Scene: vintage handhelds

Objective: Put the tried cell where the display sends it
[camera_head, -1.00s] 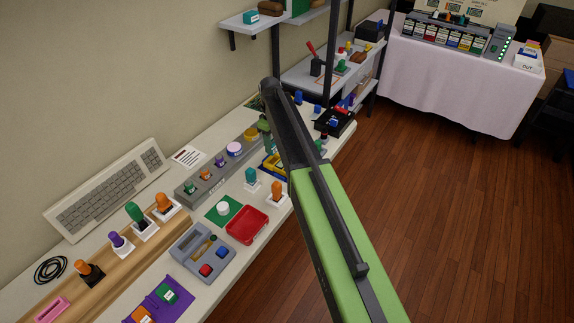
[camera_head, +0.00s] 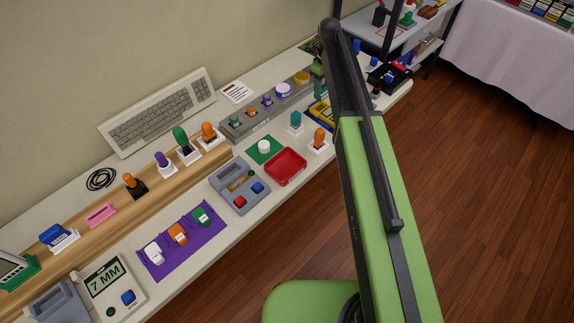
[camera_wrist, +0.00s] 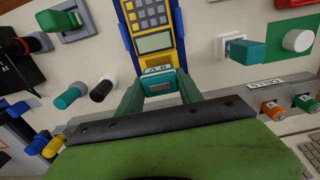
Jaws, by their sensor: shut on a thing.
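In the wrist view my gripper (camera_wrist: 160,96) has its two green fingers shut on a teal block (camera_wrist: 161,85), possibly the cell. It is at the near end of a yellow and blue handheld (camera_wrist: 154,43) with a keypad and a small grey screen. I cannot tell whether the block touches the handheld or sits in it. The grey cell rack (camera_head: 262,124) holds several cells. A display reading "7 MM" (camera_head: 105,283) stands at the front left.
A purple mat (camera_head: 180,251) holds three small labelled pieces. A red tray (camera_head: 285,167), a green mat (camera_head: 276,148) with a white knob and a grey box (camera_head: 238,186) with red and blue buttons stand along the bench. Orange (camera_head: 319,137) and teal (camera_head: 295,119) handles stand near the handheld.

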